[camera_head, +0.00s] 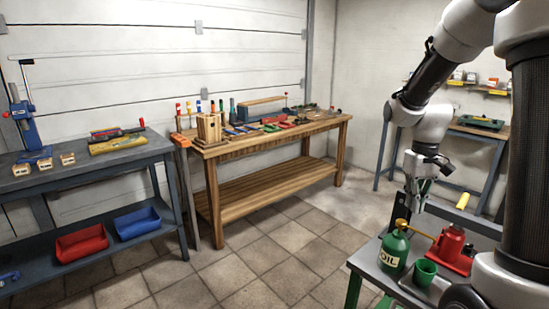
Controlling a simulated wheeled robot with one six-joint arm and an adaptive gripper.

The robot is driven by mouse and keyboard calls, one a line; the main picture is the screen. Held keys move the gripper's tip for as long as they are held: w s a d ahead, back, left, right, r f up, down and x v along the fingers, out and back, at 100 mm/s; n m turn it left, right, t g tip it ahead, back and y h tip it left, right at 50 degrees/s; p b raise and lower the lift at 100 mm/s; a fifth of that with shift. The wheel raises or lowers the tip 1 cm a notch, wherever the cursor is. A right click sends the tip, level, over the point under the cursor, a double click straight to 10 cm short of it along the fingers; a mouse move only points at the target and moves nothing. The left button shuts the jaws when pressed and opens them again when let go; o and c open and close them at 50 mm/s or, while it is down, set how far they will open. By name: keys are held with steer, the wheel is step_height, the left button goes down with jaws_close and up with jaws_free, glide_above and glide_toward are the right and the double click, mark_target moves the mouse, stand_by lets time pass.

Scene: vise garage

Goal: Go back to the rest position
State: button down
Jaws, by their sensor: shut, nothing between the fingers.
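My gripper (415,200) hangs pointing down from my white and black arm at the right of the view. It is shut and empty. It is above and behind the green oil can (394,248), near the far edge of the grey cart top (371,262).
A green cup (425,272) and a red jack (452,250) stand beside the can. A wooden workbench (270,140) with tools is at the middle back. A grey bench (85,172) is at the left. The tiled floor (265,255) between is clear.

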steer(key=s+a+r+t, duration=0.2)
steer(key=s+r, duration=0.4)
steer(key=s, duration=0.3)
steer(key=s+a+r+t, duration=0.2)
steer(key=s+r, duration=0.4)
steer(key=s, duration=0.4)
steer(key=shift+s+a+r+t, duration=0.2)
steer(key=shift+a+r+t, duration=0.15)
steer(key=shift+t, duration=0.35)
